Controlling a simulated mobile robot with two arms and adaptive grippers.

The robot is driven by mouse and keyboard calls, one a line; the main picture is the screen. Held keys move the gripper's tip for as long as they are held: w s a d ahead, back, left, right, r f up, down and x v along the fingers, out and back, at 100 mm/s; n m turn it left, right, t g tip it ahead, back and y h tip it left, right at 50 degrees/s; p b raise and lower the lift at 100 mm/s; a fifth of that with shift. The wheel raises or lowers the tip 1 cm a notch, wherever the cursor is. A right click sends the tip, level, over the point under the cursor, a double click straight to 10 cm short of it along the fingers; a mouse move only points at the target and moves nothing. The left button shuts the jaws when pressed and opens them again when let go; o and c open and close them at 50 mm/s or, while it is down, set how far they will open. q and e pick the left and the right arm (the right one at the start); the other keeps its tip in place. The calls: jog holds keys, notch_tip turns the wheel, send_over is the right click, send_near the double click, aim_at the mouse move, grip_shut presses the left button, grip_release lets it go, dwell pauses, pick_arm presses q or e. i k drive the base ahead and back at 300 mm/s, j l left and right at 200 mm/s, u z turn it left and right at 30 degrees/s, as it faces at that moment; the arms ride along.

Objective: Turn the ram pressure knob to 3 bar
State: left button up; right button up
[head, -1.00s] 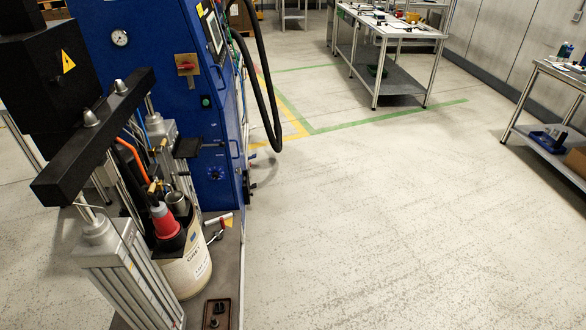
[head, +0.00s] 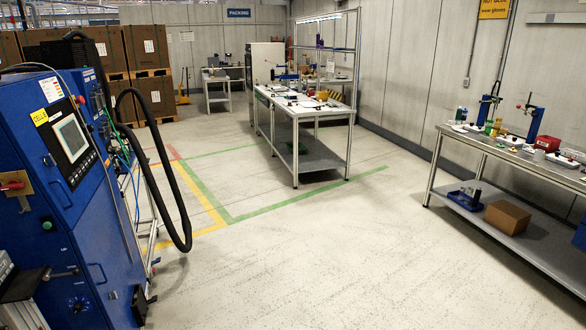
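A blue machine cabinet (head: 110,260) stands at the left edge of the head view, with a tilted touchscreen panel (head: 71,138) on its upper part. A red rotary switch (head: 13,186) on a yellowish plate and a round green button (head: 47,225) sit on its left face. A small round dial or knob (head: 78,304) is low on that face. I cannot read its marks, nor tell whether it is the ram pressure knob. No pressure gauge is in view. Part of a grey metal frame (head: 20,288) shows at the lower left. Neither of my grippers is in view.
A thick black hose (head: 183,205) loops off the cabinet's right side. A workbench (head: 320,160) stands mid-room and another bench (head: 515,155) at the right. Boxes on pallets (head: 147,50) are at the back left. The floor (head: 330,265) between is clear.

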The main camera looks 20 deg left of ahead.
aim_at(78, 306)
jog(key=i+u, duration=0.5)
jog(key=i+l+u, duration=0.15)
jog(key=i+u, duration=0.2)
jog(key=u, duration=0.15)
